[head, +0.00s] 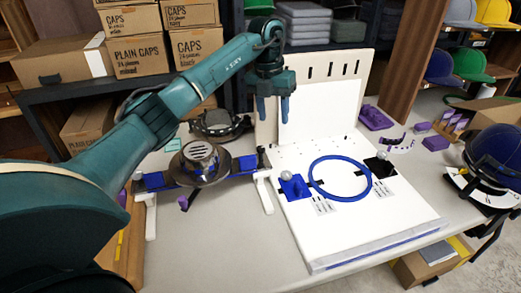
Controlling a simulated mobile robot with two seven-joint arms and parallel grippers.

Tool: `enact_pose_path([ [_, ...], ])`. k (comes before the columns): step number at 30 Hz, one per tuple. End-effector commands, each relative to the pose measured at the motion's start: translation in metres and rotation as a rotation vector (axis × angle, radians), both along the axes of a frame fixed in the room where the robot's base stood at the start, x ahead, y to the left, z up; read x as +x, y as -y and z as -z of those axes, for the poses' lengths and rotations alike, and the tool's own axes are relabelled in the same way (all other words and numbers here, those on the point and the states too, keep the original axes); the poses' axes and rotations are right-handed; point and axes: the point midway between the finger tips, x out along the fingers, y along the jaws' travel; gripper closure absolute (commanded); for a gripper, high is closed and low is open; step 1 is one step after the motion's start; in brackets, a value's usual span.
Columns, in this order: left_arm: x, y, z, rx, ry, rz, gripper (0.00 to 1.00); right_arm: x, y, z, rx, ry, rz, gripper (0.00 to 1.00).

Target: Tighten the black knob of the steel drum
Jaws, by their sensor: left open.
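My left gripper (273,110) hangs from the teal arm with its two blue fingers pointing down, open and empty. It is in front of the upright white panel, above the back left of the white board. I cannot identify the steel drum with certainty. A rounded metallic piece (204,153) with a slotted top and a dark brim sits on a blue bar left of and below the gripper. A small black upright part (261,157) stands at the bar's right end; I cannot tell whether it is the black knob. My right gripper is not in view.
The white board (330,232) carries a blue ring (340,178), a blue clamp (293,186) and a black clamp (379,166). Cardboard boxes (135,55) stand at the back left. A dark blue cap (495,152) is at the right. The front left tabletop is clear.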

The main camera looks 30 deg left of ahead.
Motion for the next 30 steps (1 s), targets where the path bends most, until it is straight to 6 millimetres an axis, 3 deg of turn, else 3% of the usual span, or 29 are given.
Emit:
enact_pose_path([
  [1,-0.001,-0.015,-0.009,0.047,-0.009,-0.033,0.55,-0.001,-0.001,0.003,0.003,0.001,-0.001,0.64],
  [3,-0.004,-0.028,-0.017,0.088,-0.022,-0.065,0.55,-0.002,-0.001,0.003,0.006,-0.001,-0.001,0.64],
  [7,-0.005,-0.035,-0.012,0.112,-0.033,-0.083,0.55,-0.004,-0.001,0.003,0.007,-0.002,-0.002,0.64],
  [21,-0.006,-0.034,0.079,0.107,-0.032,-0.079,0.55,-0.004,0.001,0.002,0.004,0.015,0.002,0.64],
  [30,-0.005,-0.034,0.108,0.106,-0.029,-0.077,0.55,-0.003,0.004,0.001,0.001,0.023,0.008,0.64],
])
